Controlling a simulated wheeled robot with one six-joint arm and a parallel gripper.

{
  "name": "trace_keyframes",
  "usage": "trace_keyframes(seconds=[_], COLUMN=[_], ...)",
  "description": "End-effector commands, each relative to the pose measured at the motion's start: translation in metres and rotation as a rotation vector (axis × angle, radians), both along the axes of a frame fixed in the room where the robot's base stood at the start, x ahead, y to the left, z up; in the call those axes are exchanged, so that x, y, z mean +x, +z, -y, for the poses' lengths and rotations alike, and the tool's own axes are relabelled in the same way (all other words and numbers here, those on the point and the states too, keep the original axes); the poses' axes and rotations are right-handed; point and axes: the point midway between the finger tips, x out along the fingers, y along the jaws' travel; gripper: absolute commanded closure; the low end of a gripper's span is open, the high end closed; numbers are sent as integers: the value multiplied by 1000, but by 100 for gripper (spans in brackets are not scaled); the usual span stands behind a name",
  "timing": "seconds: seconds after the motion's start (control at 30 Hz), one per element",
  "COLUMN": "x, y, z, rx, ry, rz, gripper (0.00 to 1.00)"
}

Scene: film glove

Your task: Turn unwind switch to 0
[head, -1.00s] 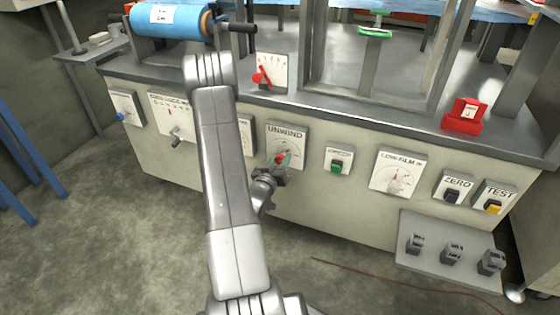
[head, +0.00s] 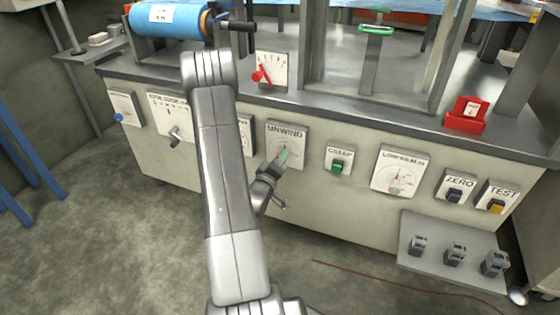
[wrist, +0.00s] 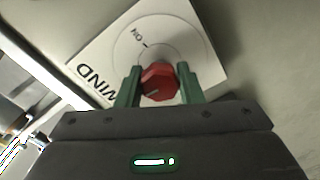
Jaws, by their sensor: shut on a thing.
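The unwind switch is a red knob (wrist: 158,82) on a white dial plate (wrist: 100,65) fixed to the machine's front. In the head view the plate (head: 297,132) reads UNWIND; the knob there is mostly hidden by my gripper (head: 283,156). In the wrist view the green fingers of my gripper (wrist: 158,72) stand on either side of the knob and are shut on it. A pale mark on the knob points to the lower left in that view. A short label, seems to be ON, shows upside down on the plate beside a tick. The 0 mark is not visible.
To the right are a green creep switch (head: 337,167), the low film dial (head: 400,172), and the zero (head: 454,194) and test (head: 494,204) switches. A shelf (head: 436,264) juts out low at right.

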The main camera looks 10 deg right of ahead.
Motion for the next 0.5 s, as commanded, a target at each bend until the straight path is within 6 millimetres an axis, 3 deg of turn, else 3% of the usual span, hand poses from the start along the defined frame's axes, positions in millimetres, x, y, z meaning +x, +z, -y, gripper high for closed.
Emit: trace_keyframes(seconds=[0.5], x=[0], y=[0], z=[0], rx=[-68], ry=[0], rz=[-47], gripper=[89])
